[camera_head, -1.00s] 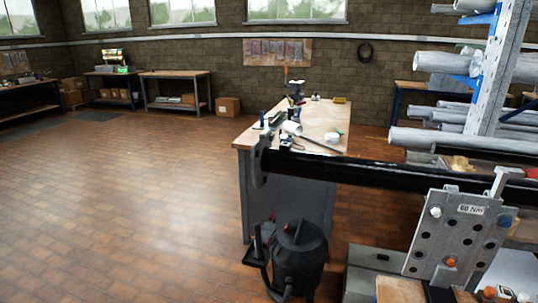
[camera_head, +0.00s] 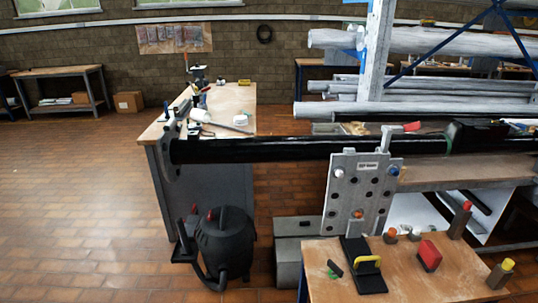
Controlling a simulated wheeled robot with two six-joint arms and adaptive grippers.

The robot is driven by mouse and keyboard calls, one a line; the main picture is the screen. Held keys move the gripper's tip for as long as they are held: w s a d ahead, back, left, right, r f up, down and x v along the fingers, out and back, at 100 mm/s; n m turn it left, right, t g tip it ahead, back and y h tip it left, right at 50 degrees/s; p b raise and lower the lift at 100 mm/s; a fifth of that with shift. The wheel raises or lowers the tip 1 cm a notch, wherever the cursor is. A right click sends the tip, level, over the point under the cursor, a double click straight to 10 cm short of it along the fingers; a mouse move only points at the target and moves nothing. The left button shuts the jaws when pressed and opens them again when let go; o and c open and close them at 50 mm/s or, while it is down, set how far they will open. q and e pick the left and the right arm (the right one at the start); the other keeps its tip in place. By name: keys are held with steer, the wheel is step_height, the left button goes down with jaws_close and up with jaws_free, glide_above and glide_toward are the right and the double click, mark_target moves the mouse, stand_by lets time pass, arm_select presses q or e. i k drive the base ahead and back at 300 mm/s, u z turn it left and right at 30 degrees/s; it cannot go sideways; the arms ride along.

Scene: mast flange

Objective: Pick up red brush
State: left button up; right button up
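A red block-shaped thing with a dark lower edge (camera_head: 429,254) lies on the wooden top of the small bench at the lower right; it looks like the red brush, but it is too small to be sure. It lies apart from the things around it. Neither of my grippers shows in the head view.
The small bench (camera_head: 322,262) also bears a black item with a yellow handle (camera_head: 368,263), a red-capped bottle (camera_head: 460,220) and a yellow-capped one (camera_head: 500,274). A grey drilled plate (camera_head: 354,195) and long black mast (camera_head: 260,150) stand behind. A black vacuum (camera_head: 224,240) stands left; open floor lies beyond.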

mark_target(430, 258)
steer(key=z, duration=2.1)
steer(key=i, duration=1.15)
steer(key=u, duration=0.5)
